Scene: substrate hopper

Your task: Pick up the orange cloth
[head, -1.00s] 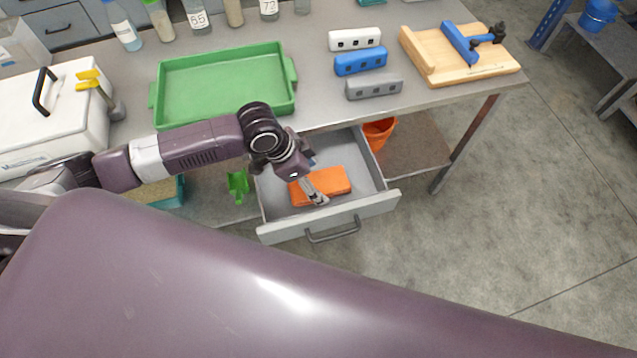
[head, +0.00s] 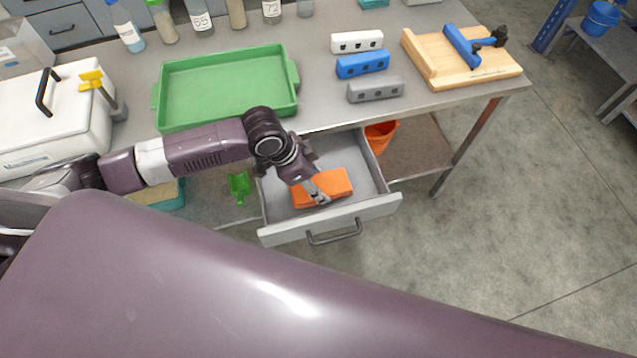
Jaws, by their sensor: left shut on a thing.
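The orange cloth (head: 335,182) is a folded block lying in the open grey drawer (head: 352,150) under the table. My left gripper (head: 321,197) reaches down into the drawer from the left and is shut on the cloth near its left front part. The fingers hide a bit of the cloth. Whether the cloth is clear of the drawer floor cannot be told. My right gripper is not in view.
The drawer front with its handle (head: 335,232) stands out from the table. A green tray (head: 170,92), a white box (head: 75,135), three socket blocks and a wooden board (head: 425,62) are on the table. An orange bucket (head: 381,135) stands below.

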